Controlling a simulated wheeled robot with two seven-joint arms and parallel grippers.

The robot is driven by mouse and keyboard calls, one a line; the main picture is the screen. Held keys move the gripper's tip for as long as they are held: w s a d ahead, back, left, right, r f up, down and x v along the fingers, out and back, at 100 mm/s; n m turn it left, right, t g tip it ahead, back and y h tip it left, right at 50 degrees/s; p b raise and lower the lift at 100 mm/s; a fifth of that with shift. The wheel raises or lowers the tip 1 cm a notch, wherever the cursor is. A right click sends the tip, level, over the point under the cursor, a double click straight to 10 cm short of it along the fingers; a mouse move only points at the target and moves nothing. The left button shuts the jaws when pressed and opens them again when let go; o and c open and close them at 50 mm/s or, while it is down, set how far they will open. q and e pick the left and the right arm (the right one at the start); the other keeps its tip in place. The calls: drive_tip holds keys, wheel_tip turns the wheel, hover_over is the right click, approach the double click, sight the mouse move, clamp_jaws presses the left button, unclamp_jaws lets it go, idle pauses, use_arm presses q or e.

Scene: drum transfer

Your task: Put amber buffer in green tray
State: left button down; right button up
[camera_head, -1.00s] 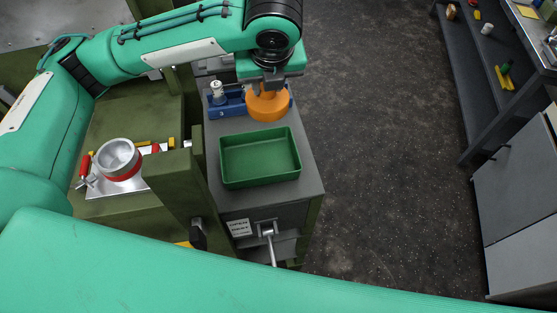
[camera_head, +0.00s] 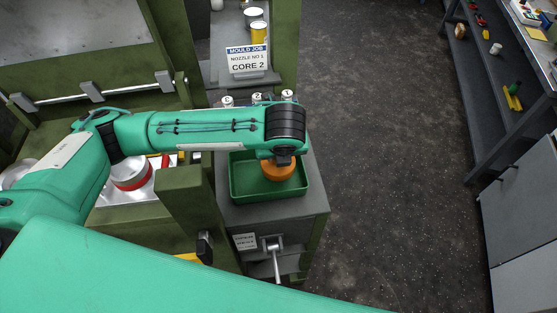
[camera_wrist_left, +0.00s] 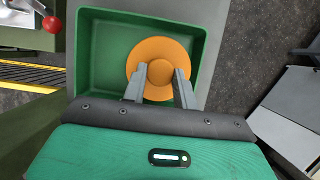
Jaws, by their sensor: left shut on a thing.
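The amber buffer (camera_head: 278,170) is an orange disc with a raised round hub. It is over the inside of the green tray (camera_head: 240,190), toward its right side. In the left wrist view the buffer (camera_wrist_left: 160,50) also lies within the outline of the tray (camera_wrist_left: 97,52). My left gripper (camera_wrist_left: 162,82) is shut on the buffer's hub, one finger to each side. Whether the buffer touches the tray floor I cannot tell. In the head view my arm hides the tray's back edge and the gripper's fingers. My right gripper is not in view.
The tray stands on a grey cabinet top (camera_head: 270,212) with a lever on its front. Several small white-topped items (camera_head: 257,98) stand behind my arm. A sign (camera_head: 246,60) stands further back. A red-banded metal cup (camera_head: 132,174) is at the left. Dark floor lies right.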

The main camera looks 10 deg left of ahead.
use_arm(q)
drive_tip(key=shift+f, duration=1.8)
drive_tip(key=shift+f, duration=0.1)
drive_tip(key=c, duration=1.3)
unclamp_jaws()
drive_tip(key=shift+o, duration=1.1)
drive_tip(key=v, duration=1.2)
drive_tip(key=shift+b, duration=0.45)
